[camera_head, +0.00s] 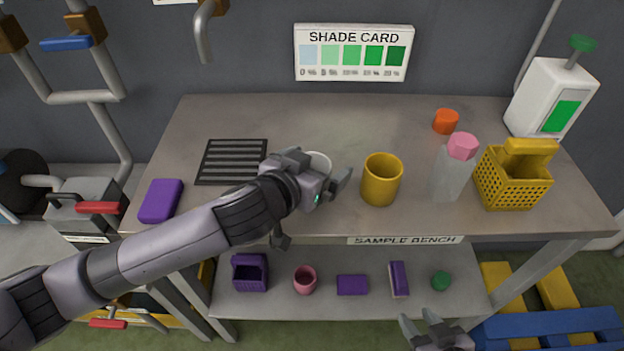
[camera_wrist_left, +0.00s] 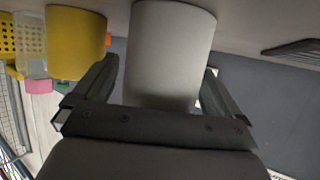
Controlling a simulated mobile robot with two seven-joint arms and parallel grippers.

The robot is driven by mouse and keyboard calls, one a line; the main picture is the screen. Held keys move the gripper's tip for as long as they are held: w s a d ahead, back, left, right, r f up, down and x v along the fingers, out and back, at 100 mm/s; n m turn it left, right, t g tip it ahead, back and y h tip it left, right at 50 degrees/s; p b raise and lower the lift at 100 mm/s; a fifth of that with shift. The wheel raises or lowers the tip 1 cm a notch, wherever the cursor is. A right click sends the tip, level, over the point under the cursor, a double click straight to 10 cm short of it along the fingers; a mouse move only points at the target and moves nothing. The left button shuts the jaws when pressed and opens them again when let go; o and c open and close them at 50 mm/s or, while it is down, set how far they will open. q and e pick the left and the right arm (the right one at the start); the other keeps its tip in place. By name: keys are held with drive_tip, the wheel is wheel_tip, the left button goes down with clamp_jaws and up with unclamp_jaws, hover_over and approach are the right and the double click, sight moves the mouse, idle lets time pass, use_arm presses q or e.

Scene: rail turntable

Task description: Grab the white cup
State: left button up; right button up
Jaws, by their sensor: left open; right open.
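The white cup (camera_head: 319,161) stands on the bench top, its rim showing behind my left gripper (camera_head: 320,174) in the head view. Its lower part is hidden by that gripper. In the left wrist view, which shows the scene upside down, the white cup (camera_wrist_left: 170,48) is between the two open fingers, with no clear grip on it. My right gripper (camera_head: 421,318) is at the bottom edge of the head view, in front of the bench, open and empty.
A yellow cup (camera_head: 381,180) stands just right of the white cup. A clear bottle with a pink cap (camera_head: 452,175), a yellow basket (camera_head: 511,184) and an orange piece (camera_head: 445,121) are farther right. A black slotted mat (camera_head: 231,162) and a purple block (camera_head: 161,201) lie left.

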use_arm(q)
drive_tip(key=c, duration=1)
drive_tip(key=shift+c, duration=0.2)
